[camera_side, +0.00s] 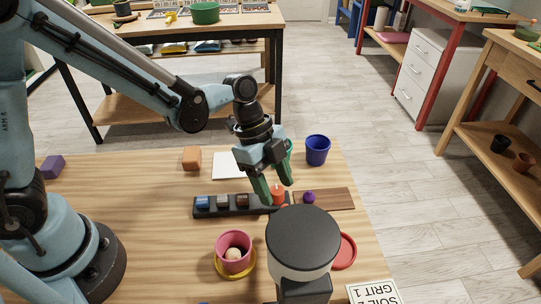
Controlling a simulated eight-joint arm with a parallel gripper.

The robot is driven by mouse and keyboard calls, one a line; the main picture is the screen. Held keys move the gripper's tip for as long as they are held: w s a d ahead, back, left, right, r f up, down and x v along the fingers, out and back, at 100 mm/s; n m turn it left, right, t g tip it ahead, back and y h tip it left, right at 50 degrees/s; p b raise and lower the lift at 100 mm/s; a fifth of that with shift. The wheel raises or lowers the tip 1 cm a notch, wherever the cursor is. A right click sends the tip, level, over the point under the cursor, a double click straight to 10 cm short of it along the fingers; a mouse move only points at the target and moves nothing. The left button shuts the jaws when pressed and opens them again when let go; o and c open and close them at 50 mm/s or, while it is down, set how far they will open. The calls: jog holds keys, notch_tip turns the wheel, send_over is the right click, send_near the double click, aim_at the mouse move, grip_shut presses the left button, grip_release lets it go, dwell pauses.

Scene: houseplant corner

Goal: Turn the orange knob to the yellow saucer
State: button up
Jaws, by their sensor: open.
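The orange knob (277,195) stands upright at the right end of a dark strip (228,211) on the wooden table. My gripper (277,190) points down at the knob, its green fingers open on either side of the knob's top. Whether they touch it, I cannot tell. The yellow saucer (248,273) lies nearer the camera, to the lower left of the knob, with a pink pot (234,258) on it. The pot holds a pale round thing. Any pointer mark on the knob is too small to tell.
The strip carries blue, grey and brown blocks. A purple ball (309,197) sits on a brown board (335,199) to the right. A blue pot (317,150) stands behind. A dark-topped round post (303,238) in front partly hides a red saucer (346,251).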

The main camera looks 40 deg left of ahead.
jog(key=shift+d+f, duration=0.1)
jog(key=shift+f, duration=0.1)
jog(key=c, duration=1)
jog(key=shift+c, duration=0.2)
jog(key=shift+s+n, duration=0.1)
jog(key=shift+n, duration=0.3)
jog(key=n, duration=0.1)
jog(key=n+t, duration=0.1)
jog(key=n, duration=0.1)
jog(key=shift+s+n+t+y, duration=0.1)
jog(key=shift+n+t+y, duration=0.2)
jog(key=n+t, duration=0.1)
jog(key=n, duration=0.1)
jog(key=n+y, duration=0.1)
jog(key=n, duration=0.2)
jog(key=shift+s+t, duration=0.1)
jog(key=shift+t, duration=0.3)
jog(key=shift+n, duration=0.3)
